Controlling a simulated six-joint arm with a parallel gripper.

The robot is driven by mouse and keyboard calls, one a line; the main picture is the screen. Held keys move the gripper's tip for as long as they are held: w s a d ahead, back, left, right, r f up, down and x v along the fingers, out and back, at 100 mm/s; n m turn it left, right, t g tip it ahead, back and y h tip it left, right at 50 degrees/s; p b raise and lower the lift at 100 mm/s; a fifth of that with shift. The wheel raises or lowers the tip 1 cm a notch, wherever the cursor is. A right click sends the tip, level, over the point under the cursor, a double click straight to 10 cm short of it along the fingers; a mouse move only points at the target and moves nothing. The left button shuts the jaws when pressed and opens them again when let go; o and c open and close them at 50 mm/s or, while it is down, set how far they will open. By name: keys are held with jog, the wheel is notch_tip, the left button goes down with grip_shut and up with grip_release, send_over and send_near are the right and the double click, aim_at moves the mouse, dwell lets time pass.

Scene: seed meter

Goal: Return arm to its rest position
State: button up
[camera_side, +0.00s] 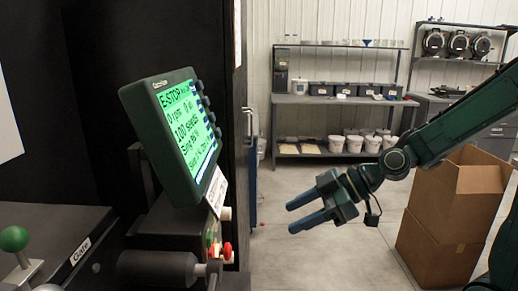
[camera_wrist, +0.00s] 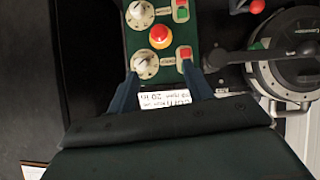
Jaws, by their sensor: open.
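My gripper (camera_side: 305,210) is dark teal and hangs in free air at the centre right of the side view, its two fingers apart and pointing left. It holds nothing. In the wrist view its fingers (camera_wrist: 165,92) frame the lower part of the green control panel (camera_wrist: 158,15), which lies apart from them. My arm (camera_side: 440,130) reaches in from the right edge of the side view.
A green display (camera_side: 185,125) reading "E-STOP" stands left of my gripper. A red button (camera_wrist: 159,37), knobs and a round black device (camera_wrist: 285,60) show in the wrist view. Stacked cardboard boxes (camera_side: 440,245) stand behind my arm; shelves (camera_side: 340,100) are farther back.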

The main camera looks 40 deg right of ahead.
jog(key=s+d+r+m+g+h, duration=0.1)
jog(key=s+d+r+m+h, duration=0.1)
jog(key=s, duration=0.6)
jog(key=s+d+r+m+g+h, duration=0.2)
jog(key=s+d+m+h, duration=0.2)
jog(key=s+m, duration=0.3)
jog(key=shift+s+d+r+m+h, duration=0.2)
jog(key=shift+s+d+m+h, duration=0.1)
jog(key=shift+s+h, duration=0.5)
